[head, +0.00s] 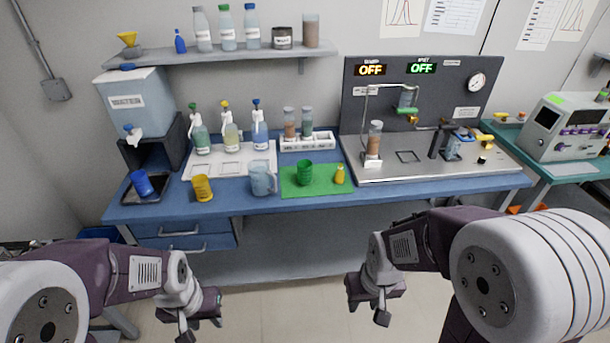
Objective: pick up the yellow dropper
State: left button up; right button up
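A small yellow bottle-shaped item that looks like the dropper (340,174) stands upright on the right part of a green mat (322,186) on the blue workbench. A green beaker (305,172) stands to its left on the same mat. My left gripper (201,326) is low in the foreground, in front of the bench. It looks open and empty, its fingertips apart. My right gripper (368,309) is also in front of the bench, below the dropper in the picture and well away from it. It looks open and empty too.
A clear jug (263,179) and a yellow cup (202,188) stand left of the mat. Spray bottles stand on a white tray (230,171) behind them. A metal apparatus base (440,169) sits to the right. The mat's front edge is clear.

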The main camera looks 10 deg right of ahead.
aim_at(341, 174)
jog(key=i+l+u, duration=0.25)
jog(key=i+l, duration=0.15)
jog(key=i, duration=0.25)
jog(key=i+l+u, duration=0.2)
jog(key=i+l, duration=0.3)
jog(key=i, duration=0.15)
